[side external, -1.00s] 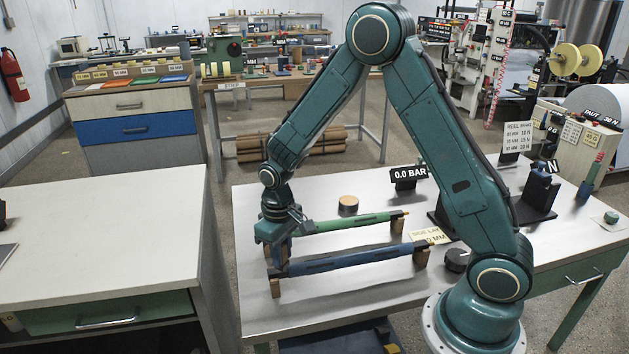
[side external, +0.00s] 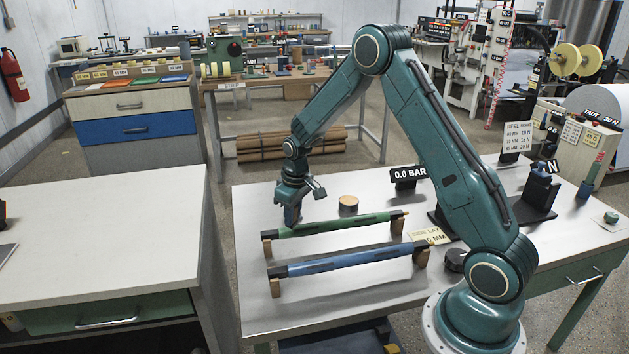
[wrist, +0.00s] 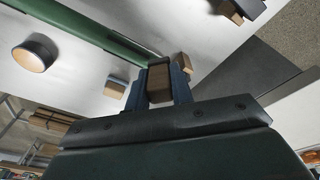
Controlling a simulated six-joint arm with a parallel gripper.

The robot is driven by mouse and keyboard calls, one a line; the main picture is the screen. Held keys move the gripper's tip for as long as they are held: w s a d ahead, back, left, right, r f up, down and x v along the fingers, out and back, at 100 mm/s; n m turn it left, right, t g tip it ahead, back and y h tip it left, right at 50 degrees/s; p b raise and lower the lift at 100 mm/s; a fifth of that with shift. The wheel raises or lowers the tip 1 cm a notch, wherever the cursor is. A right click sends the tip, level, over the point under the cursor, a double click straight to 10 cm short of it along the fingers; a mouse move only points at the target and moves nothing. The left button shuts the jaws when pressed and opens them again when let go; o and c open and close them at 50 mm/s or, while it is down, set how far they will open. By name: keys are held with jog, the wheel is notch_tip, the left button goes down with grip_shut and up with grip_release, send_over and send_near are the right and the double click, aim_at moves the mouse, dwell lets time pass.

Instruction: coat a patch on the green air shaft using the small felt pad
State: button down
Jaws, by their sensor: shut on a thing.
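The green air shaft (side external: 345,224) lies across two wooden supports on the bench in the side view. It also shows at the upper left of the wrist view (wrist: 75,30). My gripper (side external: 292,220) points down by the left part of this shaft. In the wrist view, its fingers (wrist: 160,85) are shut on a small brown block, apparently the felt pad (wrist: 160,80). The pad is close to the shaft; I cannot tell whether they touch. In the side view the pad is not clear.
A blue shaft (side external: 350,260) lies parallel, nearer the camera. A dark round pot with a tan top (side external: 348,204) stands behind the green shaft. A 0.0 BAR sign (side external: 409,175) stands farther back. The bench front left (side external: 255,310) is clear.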

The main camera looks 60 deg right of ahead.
jog(key=s+d+t, duration=0.1)
jog(key=s+d, duration=0.1)
jog(key=d, duration=1.3)
jog(key=s+d+t, duration=0.1)
jog(key=s+d, duration=0.1)
jog(key=d, duration=1.3)
jog(key=shift+f+h, duration=0.3)
jog(key=shift+f, duration=2.95)
jog(key=shift+f, duration=0.55)
notch_tip(320, 180, up, 7)
jog(key=shift+a, duration=0.1)
